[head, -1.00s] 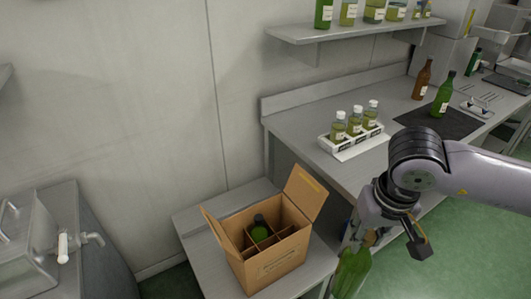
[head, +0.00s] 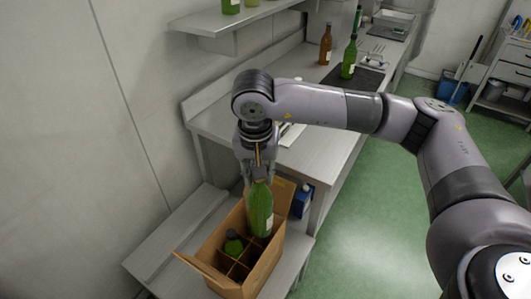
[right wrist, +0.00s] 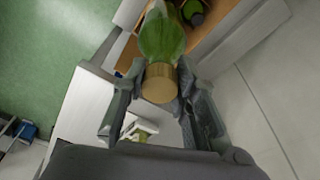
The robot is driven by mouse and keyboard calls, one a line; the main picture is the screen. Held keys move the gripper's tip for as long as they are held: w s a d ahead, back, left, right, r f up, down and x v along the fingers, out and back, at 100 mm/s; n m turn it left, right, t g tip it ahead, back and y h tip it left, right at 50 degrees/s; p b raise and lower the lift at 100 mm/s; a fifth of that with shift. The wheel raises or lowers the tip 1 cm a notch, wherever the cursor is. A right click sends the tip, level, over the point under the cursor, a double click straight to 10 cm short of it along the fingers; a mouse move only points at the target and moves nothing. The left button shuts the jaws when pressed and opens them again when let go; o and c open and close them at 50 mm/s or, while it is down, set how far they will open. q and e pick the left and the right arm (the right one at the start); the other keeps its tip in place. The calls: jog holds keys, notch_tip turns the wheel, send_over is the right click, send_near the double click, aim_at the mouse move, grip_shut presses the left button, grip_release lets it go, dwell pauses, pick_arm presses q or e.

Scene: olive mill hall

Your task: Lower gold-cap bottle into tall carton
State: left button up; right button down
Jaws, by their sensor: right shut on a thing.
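My right gripper (head: 256,178) points down, shut on the neck of the gold-cap bottle (head: 261,212), a green bottle with a pale label. Its gold cap (right wrist: 158,83) shows between the fingers in the right wrist view. The bottle hangs roughly upright over the tall carton (head: 234,288), its lower end overlapping the carton's far right cells. I cannot tell how far its base is below the rim. The carton is brown, open, with flaps out and cell dividers. A dark-capped green bottle (head: 234,244) stands in another cell. My left gripper is not in view.
The carton stands on a low grey bench (head: 160,243) by the wall. A blue box (head: 303,200) is beside it at the right. A higher worktop (head: 318,158) holds a dark mat with a green bottle (head: 349,58) and a brown bottle (head: 325,45).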

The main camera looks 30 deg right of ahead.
pick_arm(q)
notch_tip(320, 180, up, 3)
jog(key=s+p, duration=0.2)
jog(key=p, duration=0.1)
pick_arm(e)
jog(key=shift+w+d+f+m+g, duration=0.6)
jog(key=shift+w+d+f+m, duration=1.35)
jog(key=shift+m, duration=3.45)
pick_arm(q)
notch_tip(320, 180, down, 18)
jog(key=b, duration=1.8)
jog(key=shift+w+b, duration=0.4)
pick_arm(e)
notch_tip(320, 180, down, 27)
jog(key=shift+w+d+h, duration=0.25)
jog(key=shift+d+h, duration=0.05)
jog(key=shift+d, duration=0.1)
jog(key=c, duration=1.2)
grip_release()
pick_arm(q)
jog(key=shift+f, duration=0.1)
pick_arm(e)
jog(key=shift+s+f, duration=0.1)
